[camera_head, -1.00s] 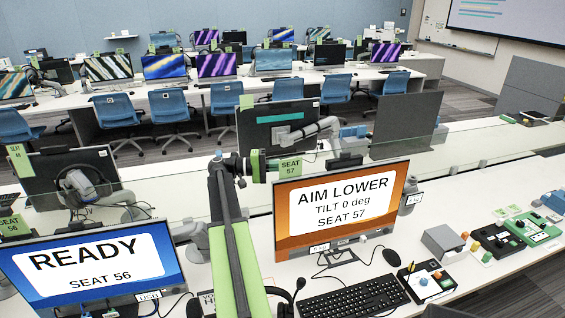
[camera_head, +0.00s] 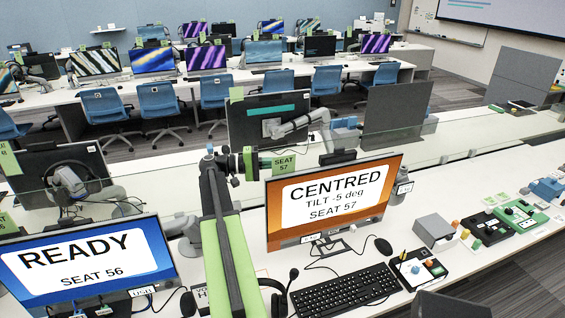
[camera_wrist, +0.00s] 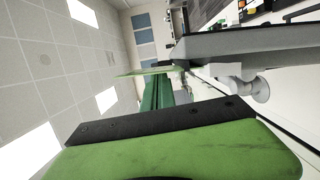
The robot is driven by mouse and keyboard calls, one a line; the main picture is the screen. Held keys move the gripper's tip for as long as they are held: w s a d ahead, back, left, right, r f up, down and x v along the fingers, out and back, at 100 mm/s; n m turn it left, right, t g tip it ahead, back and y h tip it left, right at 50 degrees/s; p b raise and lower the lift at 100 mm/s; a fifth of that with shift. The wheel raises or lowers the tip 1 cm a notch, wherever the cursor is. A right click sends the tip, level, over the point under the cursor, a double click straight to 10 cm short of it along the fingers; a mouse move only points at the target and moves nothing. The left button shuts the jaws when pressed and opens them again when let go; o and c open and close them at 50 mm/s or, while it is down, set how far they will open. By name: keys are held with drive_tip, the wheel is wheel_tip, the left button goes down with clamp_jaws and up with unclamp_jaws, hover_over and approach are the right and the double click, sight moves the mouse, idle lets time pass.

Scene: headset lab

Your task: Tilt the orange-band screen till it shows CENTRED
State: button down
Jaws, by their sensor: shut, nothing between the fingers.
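The orange-band screen (camera_head: 330,235) stands on the near desk and reads CENTRED, TILT -5 deg, SEAT 57. My gripper (camera_head: 251,165) is shut and empty at the screen's top left corner. In the head view I cannot tell whether it touches the screen. In the wrist view my green gripper (camera_wrist: 157,85) reaches toward a grey panel edge (camera_wrist: 245,43), which looks like the screen's side. The screen's back is mostly hidden in the head view.
A blue READY screen (camera_head: 90,262) for SEAT 56 stands left. A headset (camera_head: 279,293), keyboard (camera_head: 345,289) and mouse (camera_head: 383,246) lie in front of the orange-band screen. A low glass divider (camera_head: 440,150) runs behind. A grey box (camera_head: 435,233) stands right.

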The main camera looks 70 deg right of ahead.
drive_tip(key=w+a, duration=0.1)
drive_tip(key=w, duration=1)
drive_tip(key=shift+w+a+r, duration=0.15)
drive_tip(key=shift+w+r, duration=0.05)
drive_tip(key=shift+w, duration=0.05)
drive_tip(key=shift+f, duration=0.1)
